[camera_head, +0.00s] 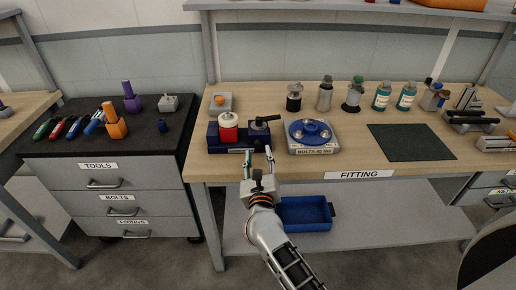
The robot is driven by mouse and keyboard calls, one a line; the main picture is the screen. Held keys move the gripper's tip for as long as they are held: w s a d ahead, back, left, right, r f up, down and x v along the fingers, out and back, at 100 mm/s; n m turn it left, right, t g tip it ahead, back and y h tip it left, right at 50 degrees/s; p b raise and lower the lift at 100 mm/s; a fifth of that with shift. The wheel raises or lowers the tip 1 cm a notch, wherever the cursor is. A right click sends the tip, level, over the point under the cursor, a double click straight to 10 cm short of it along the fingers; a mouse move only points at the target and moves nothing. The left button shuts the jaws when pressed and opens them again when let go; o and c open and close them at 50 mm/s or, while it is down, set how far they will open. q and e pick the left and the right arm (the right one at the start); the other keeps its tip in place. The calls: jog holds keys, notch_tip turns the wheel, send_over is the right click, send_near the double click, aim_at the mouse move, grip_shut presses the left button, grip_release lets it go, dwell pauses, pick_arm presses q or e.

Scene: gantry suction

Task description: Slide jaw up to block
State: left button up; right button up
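A dark blue fixture (213,137) stands near the front left of the wooden bench. A red cylinder with a white top (229,127) sits on its left part. A dark part with a grey body and a black lever (260,127) sits on its right part, a small gap from the red cylinder. I cannot tell for sure which part is the jaw and which is the block. My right gripper (258,152) is in front of the fixture, below the lever part in the picture. Its fingers are apart with nothing seen between them. My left gripper is not in view.
A blue round plate on a scale-like base (309,132) stands right of the fixture. A dark green mat (412,142) lies clear at right. Several bottles line the back. A blue bin (304,213) is on the lower shelf.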

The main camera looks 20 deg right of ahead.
aim_at(257, 147)
jog(key=shift+x, duration=1.85)
grip_shut()
jog(key=shift+a, duration=0.1)
jog(key=a, duration=0.2)
jog(key=w+a, duration=0.1)
jog(key=a, duration=0.1)
grip_release()
jog(key=shift+d, duration=0.15)
